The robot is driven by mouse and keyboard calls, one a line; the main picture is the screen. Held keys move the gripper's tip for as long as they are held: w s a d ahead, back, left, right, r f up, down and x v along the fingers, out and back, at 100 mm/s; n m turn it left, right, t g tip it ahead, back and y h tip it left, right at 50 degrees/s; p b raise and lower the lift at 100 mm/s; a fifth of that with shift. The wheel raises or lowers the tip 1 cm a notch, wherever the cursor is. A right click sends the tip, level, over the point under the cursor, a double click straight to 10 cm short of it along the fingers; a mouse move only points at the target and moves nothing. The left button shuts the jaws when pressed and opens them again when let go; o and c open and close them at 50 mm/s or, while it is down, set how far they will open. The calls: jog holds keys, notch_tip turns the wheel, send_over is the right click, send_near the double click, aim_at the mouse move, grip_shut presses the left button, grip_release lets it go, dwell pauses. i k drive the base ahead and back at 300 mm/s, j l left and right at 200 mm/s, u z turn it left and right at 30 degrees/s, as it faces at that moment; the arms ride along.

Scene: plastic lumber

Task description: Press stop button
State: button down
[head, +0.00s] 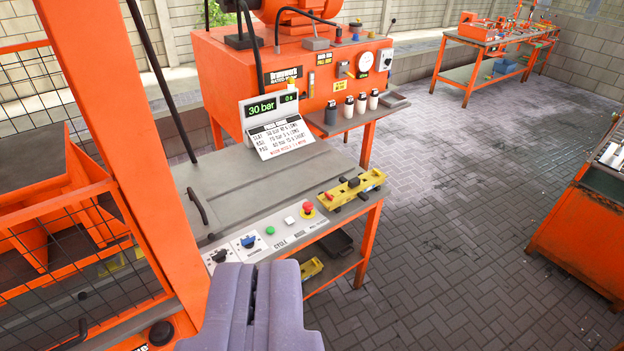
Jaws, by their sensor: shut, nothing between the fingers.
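My gripper (257,268) is purple-grey and shut at the bottom of the picture. Its tips appear below and left of the red button, apart from it. Nothing shows between its fingers.
A yellow tool (352,188) lies right of the red button. An orange upright (115,130) and mesh guard stand at the left. An orange machine (300,90) with a display showing 30 bar stands behind. Paved floor (450,220) is open to the right.

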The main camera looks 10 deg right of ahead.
aim_at(307, 205)
jog(key=i+l, duration=0.2)
jog(key=i, duration=0.5)
jog(key=i+l, duration=0.2)
jog(key=i, duration=0.5)
jog(key=i+l+z, duration=0.1)
jog(key=i, duration=0.55)
jog(key=i+l, duration=0.25)
jog(key=i, duration=0.45)
